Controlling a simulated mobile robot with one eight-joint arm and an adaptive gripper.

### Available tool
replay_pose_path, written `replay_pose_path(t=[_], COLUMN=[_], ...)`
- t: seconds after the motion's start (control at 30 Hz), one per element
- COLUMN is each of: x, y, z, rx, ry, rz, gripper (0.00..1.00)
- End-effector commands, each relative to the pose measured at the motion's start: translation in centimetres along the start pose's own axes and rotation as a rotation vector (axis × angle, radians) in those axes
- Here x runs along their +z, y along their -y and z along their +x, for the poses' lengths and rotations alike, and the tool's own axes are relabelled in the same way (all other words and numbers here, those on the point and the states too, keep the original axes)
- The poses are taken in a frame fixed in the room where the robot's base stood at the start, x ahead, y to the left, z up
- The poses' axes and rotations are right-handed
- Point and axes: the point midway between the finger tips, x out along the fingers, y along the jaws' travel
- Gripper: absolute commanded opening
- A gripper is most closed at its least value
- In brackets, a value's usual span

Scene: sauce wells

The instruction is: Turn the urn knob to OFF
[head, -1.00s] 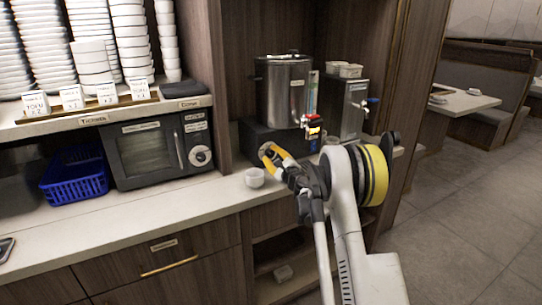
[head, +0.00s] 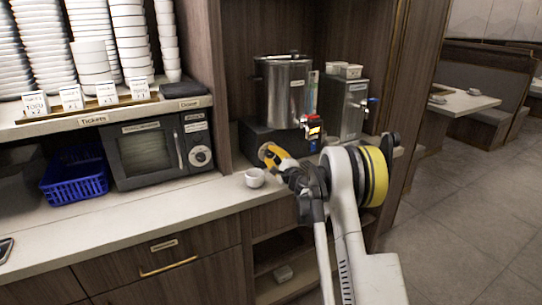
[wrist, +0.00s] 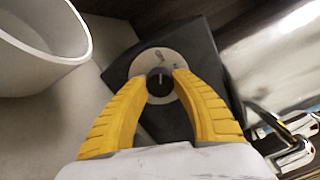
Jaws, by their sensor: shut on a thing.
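The urn (head: 284,90) is a steel cylinder with a red-handled tap, standing on a dark base (head: 256,136) on the counter. The urn knob (wrist: 160,87) is a small dark knob with a light pointer line on a round silver dial plate (wrist: 150,64) on that base. My gripper (wrist: 160,80) has yellow fingers on both sides of the knob and is shut on it. In the head view my gripper (head: 272,154) reaches the front of the base, and its fingers hide the knob. The dial lettering is too blurred to read.
A white cup (head: 254,178) stands on the counter left of my gripper; it shows large in the wrist view (wrist: 65,30). A second steel dispenser (head: 345,103) with a blue tap stands right of the urn. A microwave (head: 158,148) is at left.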

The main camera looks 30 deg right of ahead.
Motion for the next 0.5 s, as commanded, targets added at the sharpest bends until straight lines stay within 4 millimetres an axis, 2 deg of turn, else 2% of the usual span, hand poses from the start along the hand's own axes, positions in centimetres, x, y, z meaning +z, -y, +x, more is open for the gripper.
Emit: replay_pose_path(t=[0.13, 0.17, 0.2, 0.23, 0.5], x=[-0.04, -0.04, -0.04, -0.04, -0.03], y=[-0.01, 0.0, 0.0, 0.0, 0.01], z=[0.01, 0.01, 0.01, 0.01, -0.02], rx=[0.0, 0.0, 0.0, 0.0, 0.0], ry=[-0.001, -0.001, -0.001, -0.001, -0.001], rz=[0.0, 0.0, 0.0, 0.0, 0.001], gripper=[0.0, 0.36, 0.49, 0.55, 0.55])
